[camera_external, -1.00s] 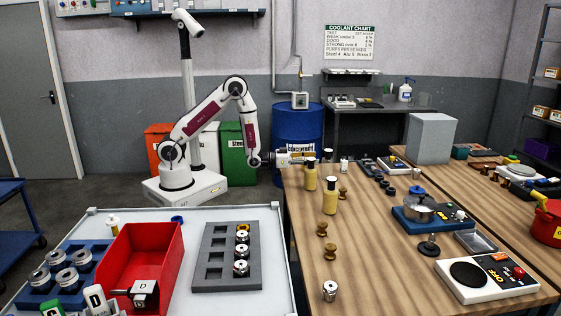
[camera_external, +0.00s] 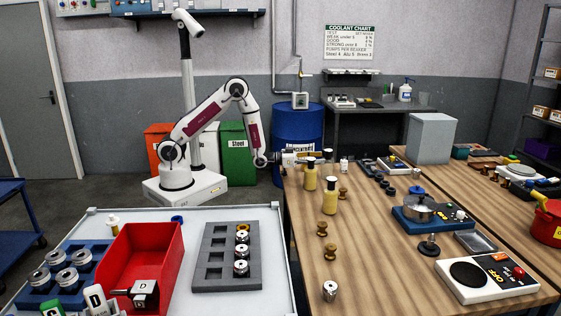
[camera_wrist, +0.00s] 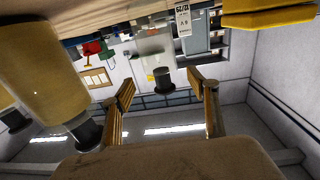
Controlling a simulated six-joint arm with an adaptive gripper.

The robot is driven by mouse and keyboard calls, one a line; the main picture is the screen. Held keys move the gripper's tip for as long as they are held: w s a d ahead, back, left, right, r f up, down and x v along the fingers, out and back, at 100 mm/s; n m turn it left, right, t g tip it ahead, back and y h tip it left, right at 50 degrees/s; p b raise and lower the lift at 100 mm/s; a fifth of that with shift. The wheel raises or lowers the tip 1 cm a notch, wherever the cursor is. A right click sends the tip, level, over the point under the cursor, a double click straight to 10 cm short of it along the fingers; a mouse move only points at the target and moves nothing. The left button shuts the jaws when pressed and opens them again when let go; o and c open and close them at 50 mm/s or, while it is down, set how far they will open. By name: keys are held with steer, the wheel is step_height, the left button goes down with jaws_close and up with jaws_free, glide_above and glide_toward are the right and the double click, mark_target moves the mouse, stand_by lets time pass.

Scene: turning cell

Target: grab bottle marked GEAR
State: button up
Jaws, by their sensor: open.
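Two tan bottles with dark caps stand at the near left of the wooden bench: one (camera_external: 310,178) close to my gripper and one (camera_external: 330,198) nearer the camera. No GEAR marking is readable on them. A small pale bottle (camera_external: 344,164) stands just right of my gripper. My gripper (camera_external: 328,154) is open, level above the bench edge, behind the nearer-standing tan bottles. In the wrist view my open fingers (camera_wrist: 166,95) have a pale, dark-capped bottle (camera_wrist: 163,77) showing in the gap, beyond the tips. A tan bottle (camera_wrist: 38,70) fills the left side there.
Brown spools (camera_external: 322,229) and a metal cylinder (camera_external: 330,290) stand on the bench front. A blue drum (camera_external: 297,125) is behind my gripper.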

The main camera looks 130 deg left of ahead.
mark_target(325, 157)
steer(key=shift+x, duration=2.55)
steer(key=shift+s+a, duration=0.1)
steer(key=c, duration=1.2)
